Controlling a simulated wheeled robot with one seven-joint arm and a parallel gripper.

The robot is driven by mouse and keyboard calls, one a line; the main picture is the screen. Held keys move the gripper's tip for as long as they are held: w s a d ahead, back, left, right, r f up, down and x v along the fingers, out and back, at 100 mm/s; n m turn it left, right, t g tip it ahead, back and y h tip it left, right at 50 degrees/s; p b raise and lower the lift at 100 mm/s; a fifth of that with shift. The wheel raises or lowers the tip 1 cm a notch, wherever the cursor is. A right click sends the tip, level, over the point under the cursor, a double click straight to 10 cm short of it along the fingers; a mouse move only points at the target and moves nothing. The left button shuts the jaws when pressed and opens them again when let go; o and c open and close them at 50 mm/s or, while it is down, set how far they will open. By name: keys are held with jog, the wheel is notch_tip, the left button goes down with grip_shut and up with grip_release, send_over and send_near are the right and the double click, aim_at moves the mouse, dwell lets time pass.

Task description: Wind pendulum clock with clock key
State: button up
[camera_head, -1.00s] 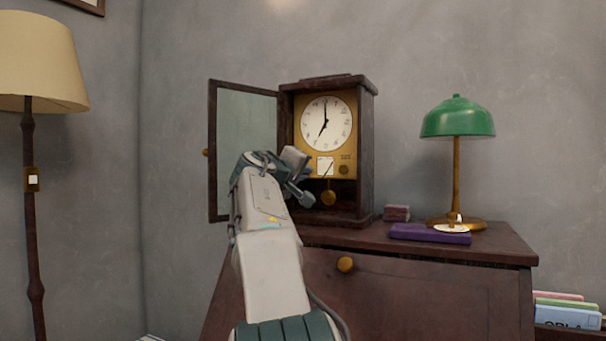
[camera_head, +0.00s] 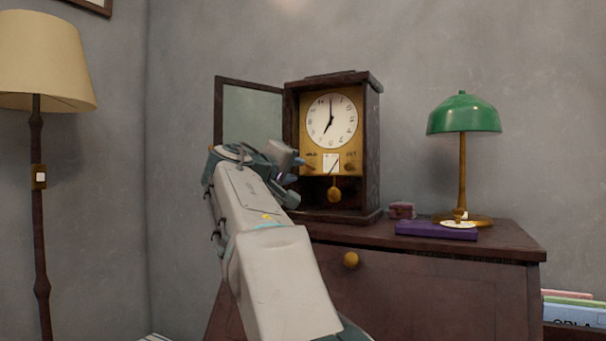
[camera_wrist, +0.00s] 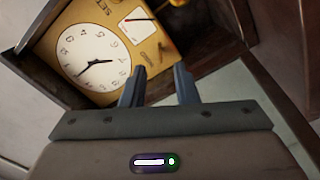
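The pendulum clock (camera_head: 370,150) stands upright on the cabinet, its door (camera_head: 252,115) swung open to the left. Its white dial (camera_head: 332,120) sits on a gold panel above a brass pendulum (camera_head: 334,195). WIND is marked on the panel's left and SET on its right, with a small white card (camera_head: 331,162) between. My gripper (camera_head: 305,172) is in front of the clock's lower left. In the wrist view, my gripper (camera_wrist: 160,78) has its fingers apart with nothing visible between them, pointing at the panel's WIND side; the dial (camera_wrist: 92,58) appears tilted. I cannot make out the clock key.
The cabinet (camera_head: 430,285) has a round brass knob (camera_head: 351,260). A purple book or case (camera_head: 436,231), a small reddish box (camera_head: 402,210) and a green-shaded lamp (camera_head: 463,113) stand right of the clock. A floor lamp (camera_head: 40,60) stands at far left.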

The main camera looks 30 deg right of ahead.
jog(key=v, duration=0.5)
jog(key=shift+s+a, duration=0.1)
jog(key=shift+a, duration=0.15)
jog(key=shift+p, duration=0.35)
jog(key=s+a+f+g+y+p, duration=0.2)
jog(key=s+a+y+p, duration=0.3)
jog(key=s+p, duration=0.3)
jog(key=s+a+f+g+y+p, duration=0.2)
jog(key=s+a+f+y+p, duration=0.3)
jog(key=p, duration=1.1)
jog(key=s+a+f+g+y+p, duration=0.2)
jog(key=s+a+y+p, duration=0.3)
jog(key=s+p, duration=0.6)
jog(key=a+f+p, duration=0.1)
jog(key=a+p, duration=0.1)
jog(key=shift+a+f+y, duration=0.3)
jog(key=shift+a+f, duration=0.05)
jog(key=shift+c, duration=0.4)
